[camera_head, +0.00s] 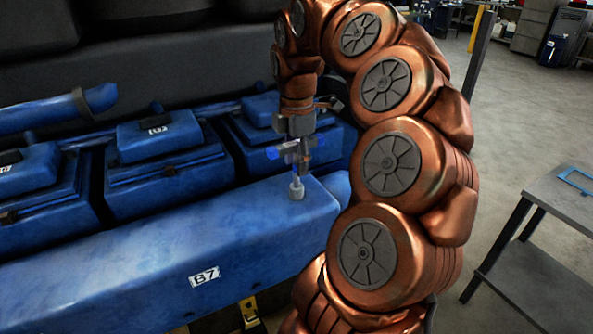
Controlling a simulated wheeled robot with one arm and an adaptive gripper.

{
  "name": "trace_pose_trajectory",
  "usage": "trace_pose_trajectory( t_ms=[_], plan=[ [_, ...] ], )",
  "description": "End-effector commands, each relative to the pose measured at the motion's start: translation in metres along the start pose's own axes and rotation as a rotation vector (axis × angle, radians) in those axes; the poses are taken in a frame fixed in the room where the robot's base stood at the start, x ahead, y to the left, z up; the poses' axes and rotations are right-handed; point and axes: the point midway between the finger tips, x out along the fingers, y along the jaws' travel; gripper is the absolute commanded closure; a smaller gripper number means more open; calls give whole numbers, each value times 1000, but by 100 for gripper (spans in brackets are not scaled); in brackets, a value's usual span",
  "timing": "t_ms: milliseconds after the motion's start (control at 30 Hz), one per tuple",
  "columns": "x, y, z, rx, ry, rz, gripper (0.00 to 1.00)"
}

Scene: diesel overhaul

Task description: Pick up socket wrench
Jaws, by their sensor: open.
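A small grey upright piece (297,189), which looks like the socket wrench, stands on top of the blue engine cover marked B7 (160,245), near its right end. My gripper (298,163) points down directly above this piece. My gripper is open. The gap between the fingers is small in this view, and I cannot tell whether they surround the top of the piece. A small bright blue part (272,153) shows at the left side of my gripper; I cannot tell what it belongs to.
Blue engine covers (160,135) with raised lids line the engine behind. A blue pipe (60,107) runs at the left. A grey metal table (560,205) with a blue frame on it stands at the right. Open floor lies beyond the arm.

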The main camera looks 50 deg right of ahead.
Motion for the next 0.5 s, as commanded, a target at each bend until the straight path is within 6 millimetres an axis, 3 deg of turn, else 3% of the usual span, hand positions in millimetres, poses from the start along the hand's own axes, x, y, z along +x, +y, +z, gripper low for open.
trace_pose_trajectory(
  t_ms=[100,500],
  plan=[
    [0,0,0,0,0,0,55],
    [0,0,0,0,0,1,97]
  ],
)
